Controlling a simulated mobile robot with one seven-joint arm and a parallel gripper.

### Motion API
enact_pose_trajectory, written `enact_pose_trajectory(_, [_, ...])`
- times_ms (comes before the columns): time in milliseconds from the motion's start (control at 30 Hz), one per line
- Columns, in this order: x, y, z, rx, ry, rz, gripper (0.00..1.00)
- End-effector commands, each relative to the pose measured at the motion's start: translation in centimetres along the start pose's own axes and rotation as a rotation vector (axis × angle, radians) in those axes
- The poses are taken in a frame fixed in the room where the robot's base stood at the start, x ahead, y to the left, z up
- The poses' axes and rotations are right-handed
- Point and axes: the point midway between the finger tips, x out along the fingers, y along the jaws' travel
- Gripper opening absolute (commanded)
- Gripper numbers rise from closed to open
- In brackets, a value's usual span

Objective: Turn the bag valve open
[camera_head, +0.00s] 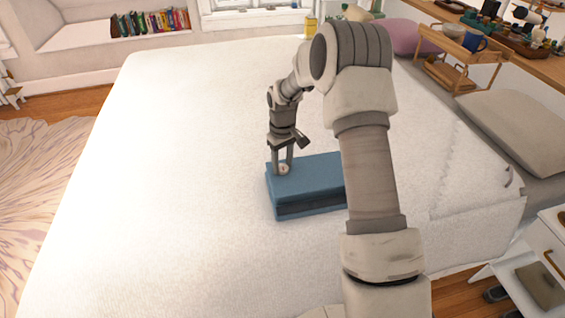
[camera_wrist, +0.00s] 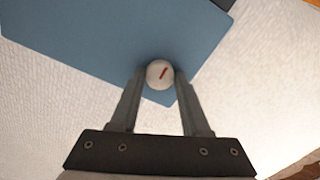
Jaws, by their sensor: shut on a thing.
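The blue bag (camera_head: 310,179) lies flat on the white bed and is partly hidden behind my arm on its right. In the wrist view it shows as a blue flat surface (camera_wrist: 110,35). The valve (camera_head: 284,169) is a small round white knob near the bag's left end. In the wrist view the valve (camera_wrist: 160,74) carries a short slanted red mark and sits near a corner of the bag. My gripper (camera_head: 283,167) points down over the bag. Its two fingertips (camera_wrist: 159,76) are shut on the valve, one on each side.
The white bed (camera_head: 170,130) is broad and clear around the bag. A grey pillow (camera_head: 515,130) and a purple pillow (camera_head: 415,38) lie at the right. A wooden tray stand (camera_head: 455,75) stands near the cluttered shelf at the back right.

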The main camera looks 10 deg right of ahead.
Motion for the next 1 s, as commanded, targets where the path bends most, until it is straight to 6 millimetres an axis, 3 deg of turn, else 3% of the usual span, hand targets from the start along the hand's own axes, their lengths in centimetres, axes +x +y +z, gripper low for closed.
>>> enact_pose_trajectory(400, [-0.04,0.01,-0.04,-0.009,0.001,0.001,0.00])
enact_pose_trajectory(433, [-0.05,0.01,-0.04,-0.009,0.001,0.001,0.48])
enact_pose_trajectory(600, [-0.04,0.01,-0.03,-0.008,0.001,0.001,0.77])
enact_pose_trajectory(1000, [-0.85,0.04,-0.07,-0.007,0.003,0.001,0.77])
